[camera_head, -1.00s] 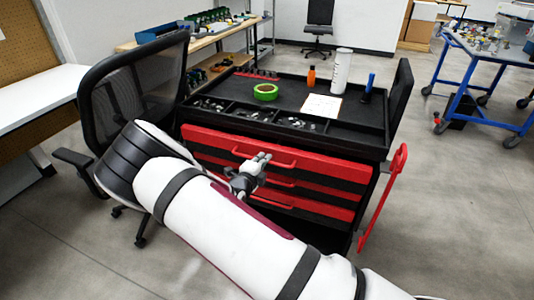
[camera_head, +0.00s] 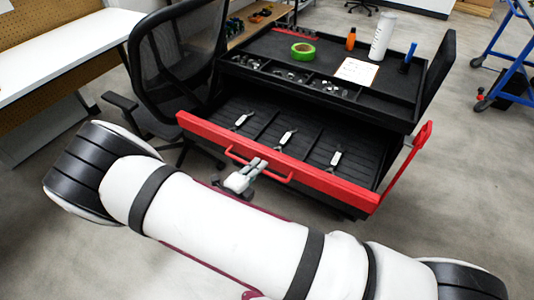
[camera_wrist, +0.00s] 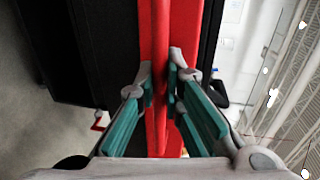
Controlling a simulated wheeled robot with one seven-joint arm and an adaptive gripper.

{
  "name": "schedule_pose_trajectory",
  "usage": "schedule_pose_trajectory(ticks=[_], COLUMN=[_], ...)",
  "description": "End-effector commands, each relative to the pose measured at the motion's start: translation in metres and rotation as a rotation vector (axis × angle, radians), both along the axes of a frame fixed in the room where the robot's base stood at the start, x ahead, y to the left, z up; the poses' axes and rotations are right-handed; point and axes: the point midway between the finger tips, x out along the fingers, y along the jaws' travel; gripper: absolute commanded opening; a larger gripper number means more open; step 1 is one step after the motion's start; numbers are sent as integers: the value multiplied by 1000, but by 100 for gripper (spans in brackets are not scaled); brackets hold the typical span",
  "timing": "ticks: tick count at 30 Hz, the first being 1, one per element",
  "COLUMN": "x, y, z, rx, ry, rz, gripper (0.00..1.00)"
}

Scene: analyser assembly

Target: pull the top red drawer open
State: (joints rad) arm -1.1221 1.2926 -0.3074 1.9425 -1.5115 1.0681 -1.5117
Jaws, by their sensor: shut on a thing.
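The top red drawer (camera_head: 330,181) of the black tool cart stands pulled well out. Its dark interior shows, with several small white-and-grey tools lying in it. A red bar handle (camera_head: 279,176) runs along its front. My gripper (camera_head: 259,166) is at the left-middle part of this handle. In the wrist view my gripper (camera_wrist: 162,72) has its two fingers on either side of the red handle bar (camera_wrist: 161,115), shut on it. The lower drawers are hidden under the open one and behind my arm.
The cart top (camera_head: 320,62) holds green tape (camera_head: 303,51), an orange bottle (camera_head: 351,39), a white cylinder (camera_head: 383,36), a paper (camera_head: 356,71) and a blue-handled item (camera_head: 410,54). A black mesh chair (camera_head: 180,60) stands close at the left. Floor is clear at the right.

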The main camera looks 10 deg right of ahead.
Motion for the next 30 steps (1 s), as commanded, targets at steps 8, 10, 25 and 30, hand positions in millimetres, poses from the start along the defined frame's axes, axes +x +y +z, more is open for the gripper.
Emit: schedule_pose_trajectory(ticks=[8, 10, 25, 30], x=[-21, -23, -24, -24], y=[16, 17, 18, 18], z=[-1, -1, -1, 0], rx=[1, 1, 2, 1], ry=[2, 2, 1, 0], rz=[1, 0, 1, 0], gripper=[0, 0, 30, 30])
